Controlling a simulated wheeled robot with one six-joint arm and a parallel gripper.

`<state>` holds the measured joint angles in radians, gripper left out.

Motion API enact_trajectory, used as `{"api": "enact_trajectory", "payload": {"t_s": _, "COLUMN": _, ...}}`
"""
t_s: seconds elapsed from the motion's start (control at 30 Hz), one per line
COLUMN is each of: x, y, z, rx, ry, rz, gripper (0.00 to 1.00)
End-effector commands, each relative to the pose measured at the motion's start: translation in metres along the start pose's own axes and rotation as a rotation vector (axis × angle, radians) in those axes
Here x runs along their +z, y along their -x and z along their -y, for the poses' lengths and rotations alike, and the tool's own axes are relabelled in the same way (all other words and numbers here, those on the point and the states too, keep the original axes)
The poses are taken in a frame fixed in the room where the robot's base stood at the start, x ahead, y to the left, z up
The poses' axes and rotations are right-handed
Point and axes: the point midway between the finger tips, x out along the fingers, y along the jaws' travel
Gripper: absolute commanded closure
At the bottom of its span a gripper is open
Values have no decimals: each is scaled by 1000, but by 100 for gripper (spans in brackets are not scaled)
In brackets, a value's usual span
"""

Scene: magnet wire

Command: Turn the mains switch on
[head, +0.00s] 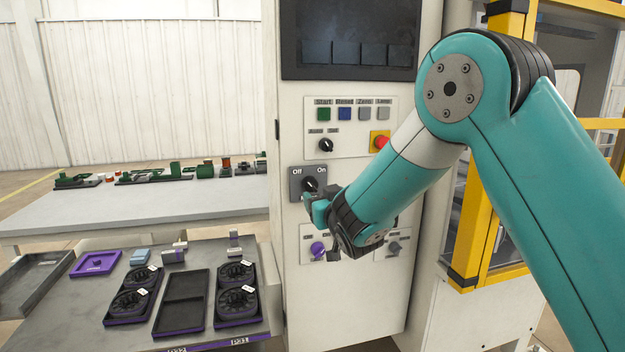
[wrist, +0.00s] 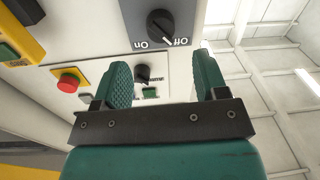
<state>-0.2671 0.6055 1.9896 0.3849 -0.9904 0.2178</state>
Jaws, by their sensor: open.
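The mains switch is a black rotary knob (head: 311,184) on a grey plate (head: 296,183) marked Off and On, on the white cabinet front. In the wrist view the knob (wrist: 160,22) shows upside down, its pointer toward the Off mark. My gripper (head: 318,209) is just in front of the plate's lower part and hides some of it in the head view. In the wrist view its two teal fingers (wrist: 162,70) are apart with nothing between them. The knob appears beyond the fingertips, not between them; I see no contact.
A small selector knob (head: 326,145), coloured buttons (head: 344,114) and a red emergency stop (head: 381,142) sit above the switch. A purple knob (head: 318,248) is below, near my gripper. A bench (head: 150,209) and trays stand left; a yellow frame (head: 476,200) stands right.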

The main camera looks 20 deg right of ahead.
Motion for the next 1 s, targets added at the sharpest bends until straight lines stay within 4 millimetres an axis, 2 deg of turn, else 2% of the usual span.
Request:
{"api": "enact_trajectory", "payload": {"t_s": 0.1, "x": -2, "y": -28, "z": -1, "rx": 2, "ry": 0, "rz": 1, "gripper": 34}}
{"api": "enact_trajectory", "payload": {"t_s": 0.3, "x": -1, "y": -61, "z": 0, "rx": 0, "ry": 0, "rz": -1, "gripper": 34}}
{"api": "enact_trajectory", "payload": {"t_s": 0.5, "x": 0, "y": -75, "z": 0, "rx": 0, "ry": 0, "rz": 1, "gripper": 34}}
{"api": "enact_trajectory", "payload": {"t_s": 0.77, "x": 1, "y": -77, "z": 0, "rx": -1, "ry": 0, "rz": 1, "gripper": 34}}
{"api": "enact_trajectory", "payload": {"t_s": 0.8, "x": 0, "y": -77, "z": 0, "rx": -1, "ry": 0, "rz": 1, "gripper": 36}}
{"api": "enact_trajectory", "payload": {"t_s": 0.83, "x": 0, "y": -77, "z": 0, "rx": -1, "ry": 0, "rz": 1, "gripper": 43}}
{"api": "enact_trajectory", "payload": {"t_s": 1.0, "x": 0, "y": -77, "z": 0, "rx": -1, "ry": 0, "rz": 0, "gripper": 82}}
